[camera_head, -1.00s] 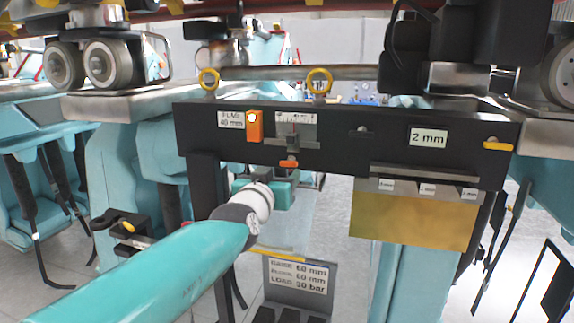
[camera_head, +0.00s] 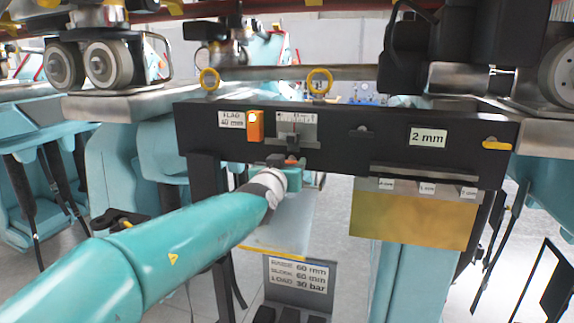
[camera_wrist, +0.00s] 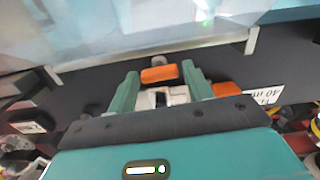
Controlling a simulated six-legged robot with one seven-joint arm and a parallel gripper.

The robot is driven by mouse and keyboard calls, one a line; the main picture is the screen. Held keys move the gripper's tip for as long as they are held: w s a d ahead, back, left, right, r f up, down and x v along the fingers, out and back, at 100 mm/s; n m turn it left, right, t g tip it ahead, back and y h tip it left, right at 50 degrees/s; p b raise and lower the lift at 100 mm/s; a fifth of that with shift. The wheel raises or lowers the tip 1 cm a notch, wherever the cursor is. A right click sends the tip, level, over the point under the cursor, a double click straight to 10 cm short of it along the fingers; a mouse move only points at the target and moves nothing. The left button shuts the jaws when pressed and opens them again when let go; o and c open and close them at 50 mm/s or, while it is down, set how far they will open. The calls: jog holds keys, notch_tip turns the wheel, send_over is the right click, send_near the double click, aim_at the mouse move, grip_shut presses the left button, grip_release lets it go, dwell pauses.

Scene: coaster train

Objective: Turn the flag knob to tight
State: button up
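A small orange piece (camera_head: 291,158), probably the flag knob, sits at the lower edge of the black panel (camera_head: 345,150), under a grey scale plate (camera_head: 297,128) whose lettering is too blurred to read. An orange box (camera_head: 255,126) with a lit spot is beside the "FLAG 40 mm" label (camera_head: 231,119). My gripper (camera_head: 293,168) is at the small orange piece, partly hiding it. In the wrist view, my gripper (camera_wrist: 160,73) is open, its green fingers on either side of the orange piece (camera_wrist: 158,74), with a gap on both sides.
A "2 mm" label (camera_head: 428,138) and a brass-coloured plate (camera_head: 414,216) are to the right on the panel. Yellow rings (camera_head: 319,80) stand above it.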

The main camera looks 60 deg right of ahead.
jog(key=c, duration=0.6)
jog(key=shift+c, duration=0.2)
jog(key=shift+m, duration=0.4)
jog(key=o, duration=1)
jog(key=a, duration=0.4)
jog(key=s+a, duration=0.1)
jog(key=a, duration=0.4)
jog(key=s+a, duration=0.1)
jog(key=a, duration=0.3)
jog(key=shift+s+a, duration=0.1)
jog(key=shift+a, duration=0.2)
